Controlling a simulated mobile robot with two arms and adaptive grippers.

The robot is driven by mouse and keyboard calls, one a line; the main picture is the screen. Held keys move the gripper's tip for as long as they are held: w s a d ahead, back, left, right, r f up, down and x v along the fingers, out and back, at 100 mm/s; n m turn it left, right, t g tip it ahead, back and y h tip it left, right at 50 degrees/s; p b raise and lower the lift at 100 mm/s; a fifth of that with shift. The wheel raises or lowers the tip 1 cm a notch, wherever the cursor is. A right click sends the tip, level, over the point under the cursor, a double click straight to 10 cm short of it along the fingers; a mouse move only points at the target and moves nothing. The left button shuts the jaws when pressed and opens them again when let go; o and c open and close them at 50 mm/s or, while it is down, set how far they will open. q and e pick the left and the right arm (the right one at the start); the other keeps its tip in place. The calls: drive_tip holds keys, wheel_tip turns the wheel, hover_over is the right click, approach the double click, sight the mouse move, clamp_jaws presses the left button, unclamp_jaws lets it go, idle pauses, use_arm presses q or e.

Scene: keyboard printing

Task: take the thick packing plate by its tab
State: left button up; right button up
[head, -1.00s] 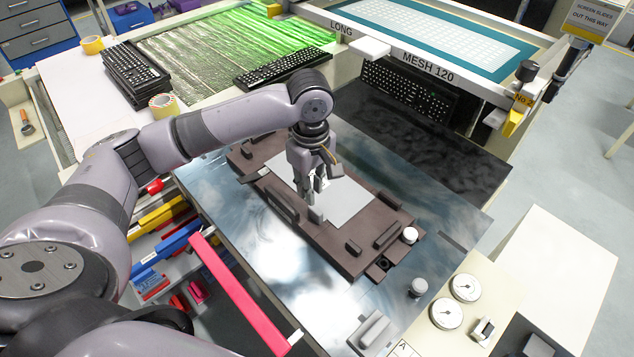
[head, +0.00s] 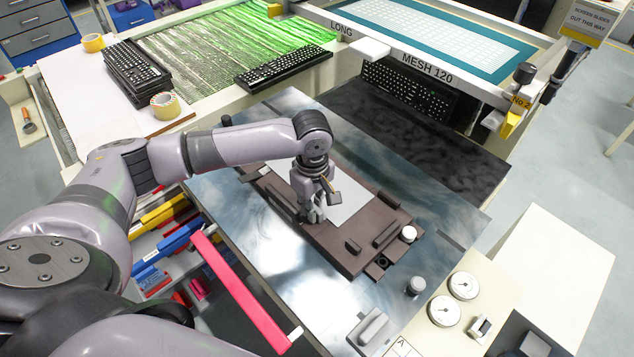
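A flat pale grey plate (head: 348,204), which looks like the packing plate, lies in a dark brown block-like fixture (head: 345,255) on the shiny metal table. How thick it is cannot be told from here. My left gripper (head: 314,214) points down at the plate's near left edge, with its fingers low at the spot where a small grey upright tab stood a second ago. The fingers hide the tab, and I cannot tell whether they are closed on it. My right gripper is not in view.
Raised brown blocks (head: 386,235) and a white knob (head: 408,233) stand on the fixture's right part. A red bar (head: 240,290) and a rack of coloured pieces are at the near left. Dials (head: 463,285) sit at the right.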

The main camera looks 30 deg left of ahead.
use_arm(q)
clamp_jaws()
idle(0.4)
drive_tip(key=shift+r, duration=0.1)
wheel_tip(320, 180, up, 20)
drive_tip(key=shift+b, duration=0.35)
idle(0.6)
